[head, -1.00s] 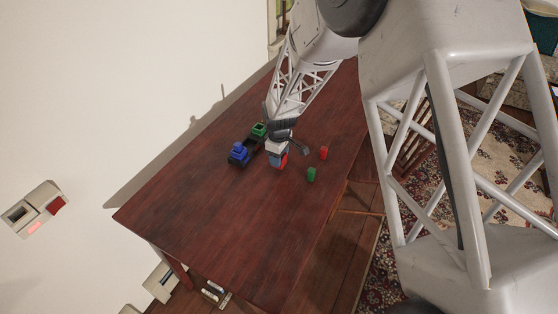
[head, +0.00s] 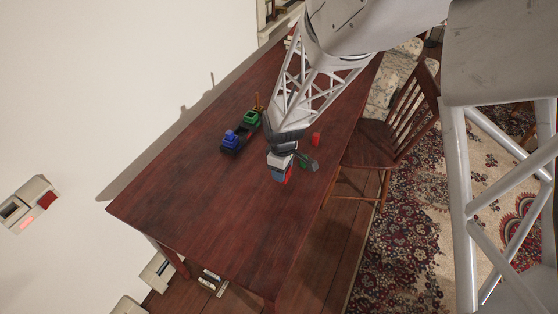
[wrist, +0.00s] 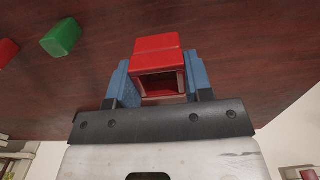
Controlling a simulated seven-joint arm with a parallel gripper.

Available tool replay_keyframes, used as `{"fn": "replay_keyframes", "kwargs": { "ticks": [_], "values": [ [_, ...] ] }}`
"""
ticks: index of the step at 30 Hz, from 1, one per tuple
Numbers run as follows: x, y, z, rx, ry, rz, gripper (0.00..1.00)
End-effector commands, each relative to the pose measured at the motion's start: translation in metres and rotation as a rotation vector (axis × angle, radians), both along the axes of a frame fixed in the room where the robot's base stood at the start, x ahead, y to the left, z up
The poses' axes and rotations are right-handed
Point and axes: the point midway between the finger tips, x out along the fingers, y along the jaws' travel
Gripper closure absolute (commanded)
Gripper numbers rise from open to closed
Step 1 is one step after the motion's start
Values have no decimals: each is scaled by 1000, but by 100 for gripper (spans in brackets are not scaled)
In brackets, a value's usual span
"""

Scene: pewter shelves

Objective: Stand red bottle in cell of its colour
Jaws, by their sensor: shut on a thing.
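My gripper (wrist: 160,85) is shut on a red, boxy thing (wrist: 158,44), taken to be the red bottle, gripped between its two blue fingers. A dark hollow shows in its near face. In the head view my gripper (head: 280,174) is in front of the dark rack (head: 232,149), apart from it. A little of the held red (head: 289,174) shows beside a finger. The rack has a blue piece (head: 231,138) at its near end and a green piece (head: 250,118) towards its far end. I cannot make out a red cell; my arm is close by.
A second red block (head: 316,138) stands on the wooden table (head: 190,190), right of my gripper. A green block (wrist: 61,37) shows in the wrist view. A thin brown upright (head: 258,103) is at the rack's far end. The table's near left is clear. A chair (head: 385,135) stands at the right.

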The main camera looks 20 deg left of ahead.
Motion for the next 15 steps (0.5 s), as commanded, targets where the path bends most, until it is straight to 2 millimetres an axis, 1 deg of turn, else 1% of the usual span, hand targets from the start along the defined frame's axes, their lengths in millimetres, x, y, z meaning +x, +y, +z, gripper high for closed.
{"fn": "replay_keyframes", "kwargs": {
  "ticks": [6,15],
  "values": [
    [-12,-10,2,0,0,0,81],
    [-15,-13,2,0,0,0,81]
  ]
}}
